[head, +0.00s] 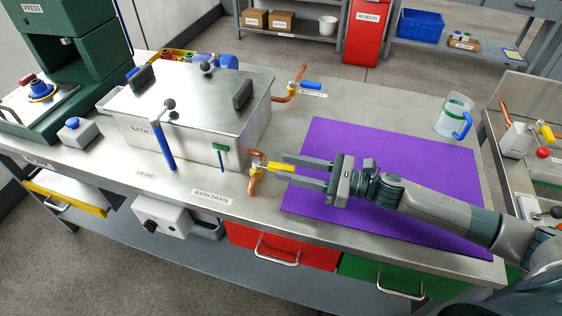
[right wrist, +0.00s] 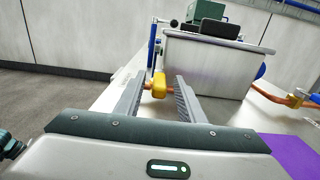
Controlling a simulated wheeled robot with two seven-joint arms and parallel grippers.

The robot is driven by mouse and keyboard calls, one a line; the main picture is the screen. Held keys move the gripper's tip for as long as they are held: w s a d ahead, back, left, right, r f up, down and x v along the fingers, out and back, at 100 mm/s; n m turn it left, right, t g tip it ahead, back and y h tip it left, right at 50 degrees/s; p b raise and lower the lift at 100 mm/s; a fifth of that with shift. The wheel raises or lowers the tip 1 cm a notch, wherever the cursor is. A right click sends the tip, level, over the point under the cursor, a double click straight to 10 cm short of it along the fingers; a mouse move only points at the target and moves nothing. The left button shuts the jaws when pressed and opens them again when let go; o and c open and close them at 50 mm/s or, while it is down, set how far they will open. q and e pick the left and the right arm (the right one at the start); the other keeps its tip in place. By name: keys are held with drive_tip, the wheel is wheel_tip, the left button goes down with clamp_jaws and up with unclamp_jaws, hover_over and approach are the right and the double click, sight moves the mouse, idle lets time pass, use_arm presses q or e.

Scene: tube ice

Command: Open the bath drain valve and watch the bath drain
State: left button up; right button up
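The bath (head: 190,105) is a lidded metal tank on the steel bench, also seen in the right wrist view (right wrist: 205,65). Its drain valve (head: 257,172) is a copper pipe fitting with a yellow lever (head: 274,167), above the "BATH DRAIN" label (head: 212,197). The lever points right, toward my right gripper (head: 284,168). In the right wrist view the yellow lever (right wrist: 159,86) shows between the open fingertips of my right gripper (right wrist: 166,78), with gaps on both sides. The gripper appears empty. My left gripper is not in view. The water inside is hidden by the lid.
A second copper valve with a blue lever (head: 311,85) is behind, on the bath's right. A blue-handled rod (head: 163,148) and a green-topped gauge (head: 220,155) stand before the bath. A purple mat (head: 385,150) lies under my right arm; a jug (head: 455,115) stands behind it.

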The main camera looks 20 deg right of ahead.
sight(273, 167)
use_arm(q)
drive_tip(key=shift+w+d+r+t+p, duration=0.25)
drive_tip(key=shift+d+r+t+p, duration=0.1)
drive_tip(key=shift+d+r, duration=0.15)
use_arm(e)
drive_tip(key=shift+x, duration=1.45)
drive_tip(key=shift+c, duration=0.2)
clamp_jaws()
